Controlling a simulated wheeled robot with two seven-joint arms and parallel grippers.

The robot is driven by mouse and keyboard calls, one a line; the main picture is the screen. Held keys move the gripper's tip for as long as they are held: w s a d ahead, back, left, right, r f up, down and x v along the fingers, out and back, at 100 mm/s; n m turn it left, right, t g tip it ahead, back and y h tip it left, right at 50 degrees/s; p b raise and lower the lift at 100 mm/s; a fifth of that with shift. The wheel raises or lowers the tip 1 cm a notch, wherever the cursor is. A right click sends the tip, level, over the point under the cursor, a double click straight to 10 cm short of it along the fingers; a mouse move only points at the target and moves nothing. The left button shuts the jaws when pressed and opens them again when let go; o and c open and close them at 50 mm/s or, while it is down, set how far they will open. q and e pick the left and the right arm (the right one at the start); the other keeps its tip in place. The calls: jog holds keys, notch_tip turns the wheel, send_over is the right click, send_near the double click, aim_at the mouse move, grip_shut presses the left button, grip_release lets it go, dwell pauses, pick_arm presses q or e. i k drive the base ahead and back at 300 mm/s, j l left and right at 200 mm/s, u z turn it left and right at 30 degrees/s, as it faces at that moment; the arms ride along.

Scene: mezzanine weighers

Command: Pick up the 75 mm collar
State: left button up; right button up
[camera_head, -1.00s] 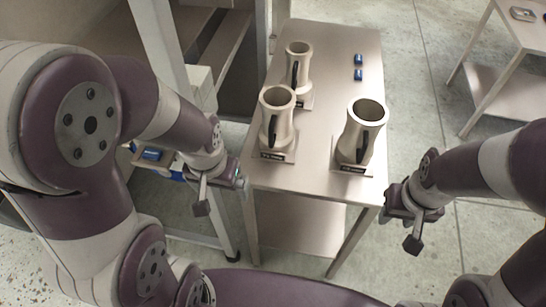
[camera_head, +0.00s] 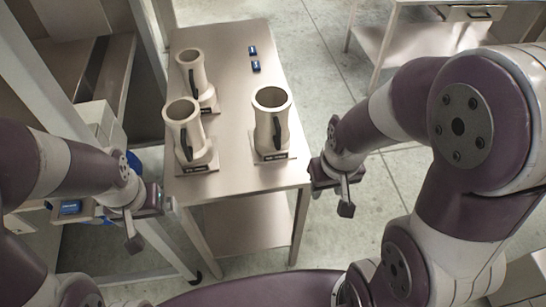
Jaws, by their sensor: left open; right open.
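Three beige collars with dark handles stand upright on labelled bases on a metal table (camera_head: 237,172). One collar (camera_head: 183,112) is at the front left, one (camera_head: 271,102) at the front right, and a smaller-looking one (camera_head: 190,60) behind on the left. The base labels are too small to read, so I cannot tell which is the 75 mm collar. My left gripper (camera_head: 134,243) is open and empty, left of the table's front edge. My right gripper (camera_head: 346,209) is open and empty, right of the table's front corner. Neither touches a collar.
Two small blue items (camera_head: 254,58) lie at the back of the table. Shelving stands at the far left, with another blue item (camera_head: 70,207) low beside my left arm. A second metal table (camera_head: 403,48) stands at the back right.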

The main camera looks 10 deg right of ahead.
aim_at(196, 152)
jog(key=k+l+u, duration=0.1)
jog(key=l, duration=0.15)
jog(key=l+u, duration=0.75)
jog(key=l, duration=0.25)
jog(key=k+l+u, duration=0.1)
jog(key=l+u, duration=0.3)
jog(key=k+l+u, duration=0.15)
jog(key=l+u, duration=0.25)
jog(key=l, duration=0.2)
jog(key=i+l+u, duration=0.2)
jog(key=l+u, duration=0.2)
jog(key=l, duration=0.25)
jog(key=i+l+u, duration=0.2)
jog(key=l, duration=0.15)
